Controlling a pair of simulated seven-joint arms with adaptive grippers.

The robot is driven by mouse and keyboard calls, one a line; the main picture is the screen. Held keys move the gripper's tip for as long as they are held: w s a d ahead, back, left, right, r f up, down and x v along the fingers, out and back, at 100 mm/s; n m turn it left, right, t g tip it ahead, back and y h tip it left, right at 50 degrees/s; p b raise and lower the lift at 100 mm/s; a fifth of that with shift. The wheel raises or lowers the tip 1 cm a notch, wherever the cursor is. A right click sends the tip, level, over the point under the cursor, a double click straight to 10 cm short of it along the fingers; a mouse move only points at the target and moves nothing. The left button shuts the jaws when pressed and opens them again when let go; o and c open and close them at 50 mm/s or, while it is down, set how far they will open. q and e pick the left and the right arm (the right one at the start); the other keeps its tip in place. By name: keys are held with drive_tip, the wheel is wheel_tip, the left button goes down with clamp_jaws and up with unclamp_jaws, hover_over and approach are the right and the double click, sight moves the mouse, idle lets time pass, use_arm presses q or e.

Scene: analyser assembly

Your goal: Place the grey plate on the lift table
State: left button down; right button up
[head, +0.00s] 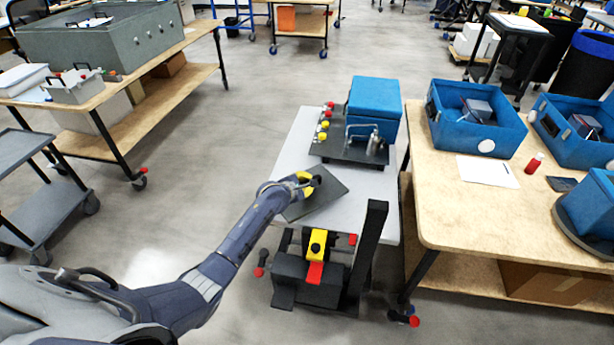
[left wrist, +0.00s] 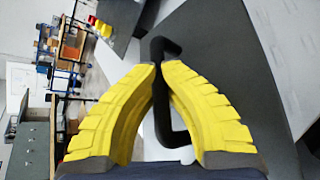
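The grey plate (head: 326,196) is a dark flat sheet with a black handle, over the front part of the lift table's light top (head: 370,210). I cannot tell whether it rests on the top or is held just above it. My left gripper (head: 310,184) is at the plate's handle. In the left wrist view, the yellow fingertips (left wrist: 162,66) close around the black handle (left wrist: 164,100), with the grey plate (left wrist: 235,60) behind and to the right. The gripper hides part of the plate in the head view. My right gripper is not in view.
A dark board (head: 335,150) with red and yellow knobs and a blue box (head: 374,105) occupy the lift table's back. A black post (head: 368,245) stands at its front. A wooden table (head: 450,215) with blue bins (head: 470,135) is close on the right. Open floor lies left.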

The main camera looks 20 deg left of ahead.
use_arm(q)
drive_tip(key=shift+w+f, duration=0.1)
drive_tip(key=shift+f, duration=1.85)
drive_tip(key=c, duration=2)
unclamp_jaws()
drive_tip(key=shift+f, duration=0.2)
drive_tip(key=o, duration=0.4)
drive_tip(key=shift+s, duration=0.2)
wheel_tip(320, 180, up, 6)
hover_over(292, 208)
drive_tip(key=shift+w+f, duration=0.1)
drive_tip(key=shift+f, duration=0.05)
